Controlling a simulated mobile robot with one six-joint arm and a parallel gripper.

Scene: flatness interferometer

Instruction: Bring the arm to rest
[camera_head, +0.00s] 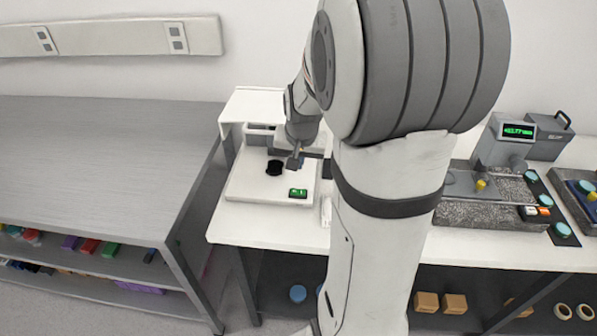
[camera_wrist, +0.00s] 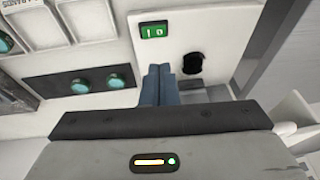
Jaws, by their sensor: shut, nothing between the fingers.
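My arm fills the middle of the head view, with its column standing in front of the white table. My gripper (camera_head: 295,163) hangs over the white instrument (camera_head: 250,185) on the table. In the wrist view my gripper's fingers (camera_wrist: 160,72) are together with nothing between them. The instrument has a dark round opening (camera_head: 275,168) and a small green display (camera_head: 298,193). Both also show in the wrist view, the opening (camera_wrist: 193,63) to the right of the fingers and the display (camera_wrist: 155,31) above them.
A grey shelf bench (camera_head: 100,130) with colored items stands at left. On the right, a gauge stand with a green readout (camera_head: 518,131) sits on a granite plate (camera_head: 480,212). Boxes (camera_head: 440,302) lie under the table. Two teal round buttons (camera_wrist: 98,82) show in the wrist view.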

